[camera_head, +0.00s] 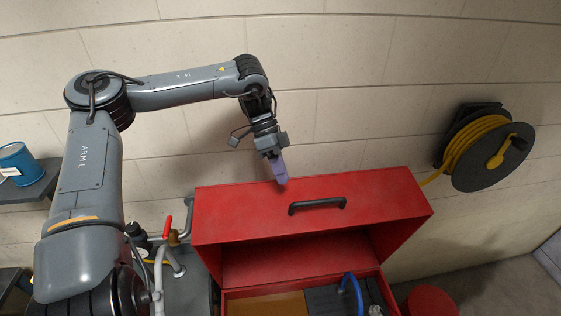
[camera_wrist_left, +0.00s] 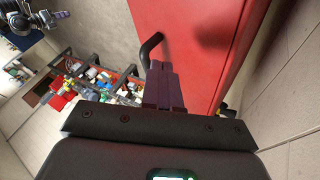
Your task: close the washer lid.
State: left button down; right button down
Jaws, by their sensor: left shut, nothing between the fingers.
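The red washer lid (camera_head: 245,211) stands raised in the head view, with a black handle (camera_head: 317,204) on its face. Below it is the open red washer body (camera_head: 258,292) with things inside. My left gripper (camera_head: 281,181) is shut and empty, with purple fingers, at the lid's upper edge, left of the handle. I cannot tell whether it touches the lid. In the left wrist view, the shut fingers (camera_wrist_left: 163,84) are in front of the red lid surface (camera_wrist_left: 188,40), close to the black handle (camera_wrist_left: 150,48).
A yellow hose reel (camera_head: 487,150) hangs on the block wall at right. A blue can (camera_head: 20,164) sits on a shelf at left. Pipes with a red lever (camera_head: 167,227) stand left of the washer. A red round container (camera_head: 430,301) is at lower right.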

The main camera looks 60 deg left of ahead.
aim_at(288, 204)
pick_arm(q)
jog(key=shift+p+x, duration=0.6)
jog(key=shift+x, duration=2.25)
jog(key=shift+w, duration=0.1)
